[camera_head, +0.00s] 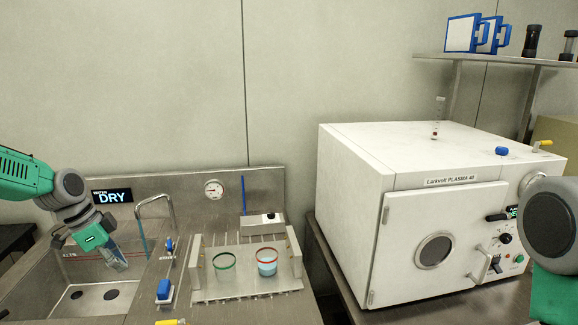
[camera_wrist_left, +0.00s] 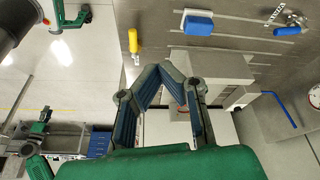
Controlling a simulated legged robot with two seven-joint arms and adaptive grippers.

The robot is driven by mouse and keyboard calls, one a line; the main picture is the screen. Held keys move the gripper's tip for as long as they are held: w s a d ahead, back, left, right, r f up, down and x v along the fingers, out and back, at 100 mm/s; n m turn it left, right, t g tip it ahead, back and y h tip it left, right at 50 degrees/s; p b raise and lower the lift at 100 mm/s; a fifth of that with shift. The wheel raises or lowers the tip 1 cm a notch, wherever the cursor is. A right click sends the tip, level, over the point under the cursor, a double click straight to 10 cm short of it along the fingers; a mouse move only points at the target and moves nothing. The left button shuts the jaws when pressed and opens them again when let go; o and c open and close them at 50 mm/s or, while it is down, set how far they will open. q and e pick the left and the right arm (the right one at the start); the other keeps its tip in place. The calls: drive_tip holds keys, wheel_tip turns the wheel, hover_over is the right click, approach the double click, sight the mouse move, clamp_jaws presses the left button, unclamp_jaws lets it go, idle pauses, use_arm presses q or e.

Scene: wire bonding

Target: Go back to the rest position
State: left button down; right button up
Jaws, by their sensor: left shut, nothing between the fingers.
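My left arm (camera_head: 35,180) comes in from the left in the head view. My left gripper (camera_head: 117,262) points down over the steel sink basin (camera_head: 95,300). Its fingers are shut and hold nothing. In the left wrist view the two fingers of my left gripper (camera_wrist_left: 162,68) angle together at the top of the picture's middle. Part of my right arm (camera_head: 555,225) shows at the right edge of the head view, in front of the white plasma machine (camera_head: 350,200). My right gripper is out of the head view.
A sign reading DRY (camera_head: 112,196) stands behind the sink, beside a curved faucet (camera_head: 157,198). Right of it, a steel fixture (camera_head: 205,296) holds a green-rimmed beaker (camera_head: 224,270) and a red-rimmed beaker with blue liquid (camera_head: 267,268). A shelf (camera_head: 510,60) hangs above the machine.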

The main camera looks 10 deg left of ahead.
use_arm(q)
drive_tip(key=s+d+f+n+b, duration=0.2)
drive_tip(key=s+d+f, duration=0.3)
drive_tip(key=f, duration=0.3)
drive_tip(key=s+d+f+n+g+y+b, duration=0.1)
drive_tip(key=s+d+f+b, duration=0.25)
drive_tip(key=d+f, duration=0.35)
drive_tip(key=s+d+f+n+b, duration=0.2)
drive_tip(key=s+d+f, duration=0.25)
drive_tip(key=f, duration=0.45)
drive_tip(key=s+f+n+b, duration=0.1)
drive_tip(key=s+f, duration=0.2)
drive_tip(key=s, duration=0.4)
drive_tip(key=s+d+f+n+y+b, duration=0.1)
drive_tip(key=s+f+n+b, duration=0.1)
drive_tip(key=s+f, duration=0.2)
drive_tip(key=s+d+f+n+y+b, duration=0.1)
drive_tip(key=s+f+n+b, duration=0.1)
drive_tip(key=s, duration=0.7)
drive_tip(key=shift+s+f, duration=0.3)
drive_tip(key=shift+f, duration=0.5)
drive_tip(key=c, duration=1.7)
unclamp_jaws()
drive_tip(key=shift+s, duration=0.45)
drive_tip(key=shift+o, duration=1)
drive_tip(key=shift+s+y, duration=0.15)
drive_tip(key=shift+y, duration=0.15)
drive_tip(key=shift+a+r, duration=0.1)
drive_tip(key=shift+a, duration=0.1)
